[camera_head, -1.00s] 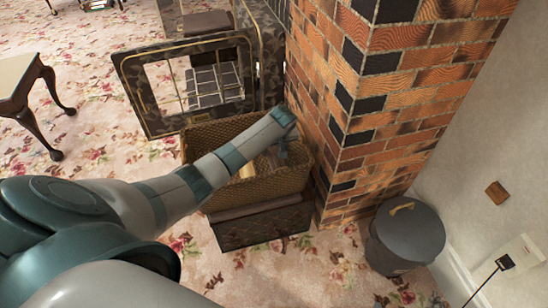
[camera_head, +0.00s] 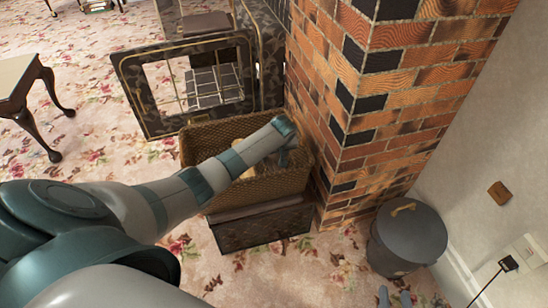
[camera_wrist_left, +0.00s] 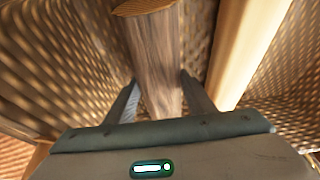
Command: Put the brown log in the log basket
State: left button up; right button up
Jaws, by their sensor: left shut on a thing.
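The brown log (camera_wrist_left: 155,65) stands between the two fingers of my left gripper (camera_wrist_left: 160,92) in the left wrist view, with its cut end away from the gripper. My left gripper (camera_head: 284,158) is shut on it, down inside the wicker log basket (camera_head: 215,132). The basket's woven walls surround the log in the left wrist view (camera_wrist_left: 60,60). In the head view my left arm hides much of the basket's inside, and I cannot make out the brown log there. My right gripper (camera_head: 394,298) shows only its fingertips at the bottom edge, apart and empty.
A paler log (camera_wrist_left: 245,50) leans beside the brown one in the basket. A fire screen (camera_head: 140,95) stands behind.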

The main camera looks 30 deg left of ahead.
pick_arm(q)
jog(key=shift+f, duration=0.1)
dwell(0.3)
jog(key=o, duration=1.4)
jog(key=shift+c, duration=0.2)
pick_arm(e)
jog(key=shift+r, duration=0.1)
pick_arm(q)
jog(key=shift+r, duration=0.25)
jog(key=p+v, duration=0.2)
jog(key=v, duration=0.4)
jog(key=p+v, duration=0.1)
jog(key=v, duration=0.3)
jog(key=shift+s+d+r, duration=0.1)
jog(key=shift+d+r, duration=0.05)
jog(key=shift+r, duration=0.2)
jog(key=shift+s+d+r+p, duration=0.15)
jog(key=shift+r+p, duration=0.15)
jog(key=shift+r, duration=0.15)
pick_arm(e)
jog(key=s+d+f+g+h, duration=0.2)
jog(key=s+d+f+g, duration=0.2)
jog(key=s+f+g, duration=0.2)
jog(key=shift+d+f, duration=0.2)
jog(key=shift+f, duration=0.55)
